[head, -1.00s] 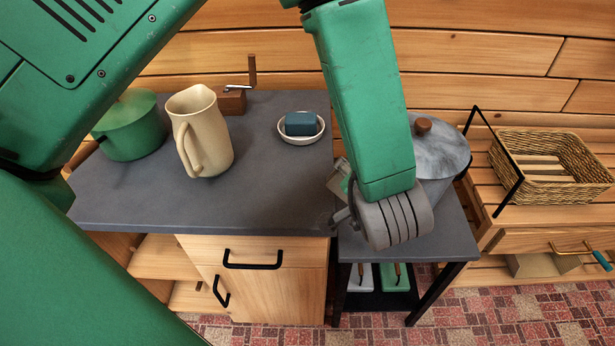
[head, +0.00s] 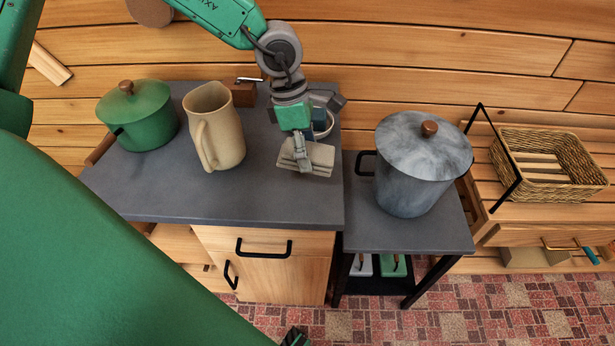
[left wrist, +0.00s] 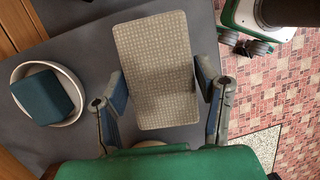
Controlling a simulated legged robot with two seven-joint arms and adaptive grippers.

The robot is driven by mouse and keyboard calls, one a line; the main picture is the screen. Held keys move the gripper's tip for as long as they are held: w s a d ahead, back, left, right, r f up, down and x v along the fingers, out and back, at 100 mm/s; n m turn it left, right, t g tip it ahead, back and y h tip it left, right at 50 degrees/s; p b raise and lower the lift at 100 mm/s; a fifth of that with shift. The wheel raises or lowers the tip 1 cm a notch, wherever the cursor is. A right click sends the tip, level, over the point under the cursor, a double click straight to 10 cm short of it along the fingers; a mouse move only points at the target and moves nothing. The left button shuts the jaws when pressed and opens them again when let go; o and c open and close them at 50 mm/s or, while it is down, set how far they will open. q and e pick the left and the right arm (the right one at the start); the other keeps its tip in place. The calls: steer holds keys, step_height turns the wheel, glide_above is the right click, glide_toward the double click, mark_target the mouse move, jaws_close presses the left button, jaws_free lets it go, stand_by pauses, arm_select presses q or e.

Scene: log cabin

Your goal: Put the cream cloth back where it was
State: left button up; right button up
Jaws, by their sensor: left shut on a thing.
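The cream cloth (head: 318,157) is a pale, flat, checked piece at my left gripper (head: 301,150), over the right part of the dark grey counter top (head: 260,195). In the left wrist view the cloth (left wrist: 155,70) spans between the two fingers of the left gripper (left wrist: 162,82), which are shut on it from both sides. I cannot tell whether the cloth touches the counter or hangs just above it. My right gripper is not clearly seen.
A white dish (left wrist: 80,112) with a blue block (left wrist: 45,97) stands near the cloth. A beige jug (head: 222,135) and green pot (head: 145,118) stand left. A grey lidded pot (head: 410,185) stands on the side table (head: 440,232). The front counter is clear.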

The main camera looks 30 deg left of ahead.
arm_select(q)
steer(key=shift+s+a+r+n+t, duration=0.2)
steer(key=shift+r+n+t, duration=0.15)
steer(key=shift+n+t, duration=0.25)
steer(key=shift+r+n+p, duration=0.2)
steer(key=shift+n+p, duration=0.1)
steer(key=shift+n, duration=0.3)
steer(key=shift+w+d+r+n+t, duration=0.1)
steer(key=shift+d+r+n+t, duration=0.35)
steer(key=shift+n+t, duration=0.25)
steer(key=shift+d+r+n+t+p, duration=0.25)
steer(key=shift+d+n+t+p, duration=0.05)
steer(key=shift+n, duration=0.2)
steer(key=shift+f, duration=0.1)
steer(key=b, duration=0.3)
glide_above(314, 183)
steer(key=a, duration=0.2)
steer(key=f, duration=0.6)
steer(key=shift+s+d+f, duration=0.2)
steer(key=shift+s, duration=0.2)
steer(key=f, duration=0.1)
steer(key=d+f, duration=0.1)
steer(key=f, duration=0.1)
steer(key=shift+f+b, duration=0.25)
steer(key=shift+b, duration=0.15)
arm_select(e)
steer(key=shift+d+f, duration=0.15)
steer(key=shift+f, duration=0.45)
steer(key=shift+d+f, duration=0.15)
steer(key=shift+f, duration=0.45)
